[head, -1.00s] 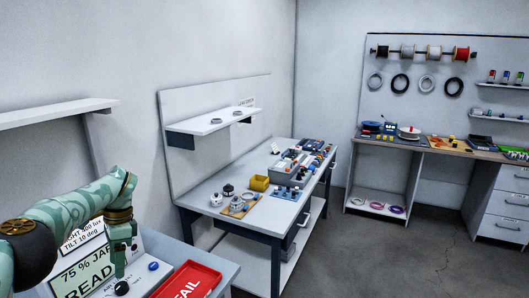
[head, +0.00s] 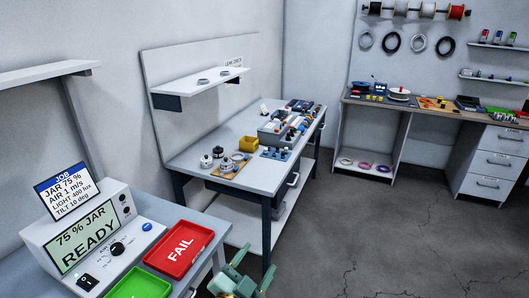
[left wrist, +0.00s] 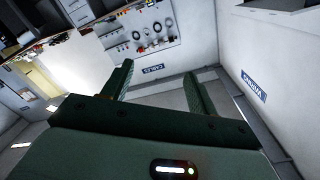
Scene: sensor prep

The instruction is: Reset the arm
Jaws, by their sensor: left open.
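My left gripper (head: 236,278) is low in the head view, at the bottom edge, in front of the near bench and partly cut off by the frame. In the left wrist view its two green fingers (left wrist: 155,88) stand apart with nothing between them. Beyond them are a wall and a pegboard with cables, far off and tilted. My right gripper is in neither view.
A test box (head: 85,238) reading "75 % JAR READY", a red FAIL tray (head: 180,250) and a green tray (head: 140,285) stand on the near bench. A second bench (head: 262,178) with small parts stands behind. The floor (head: 400,235) at right is clear.

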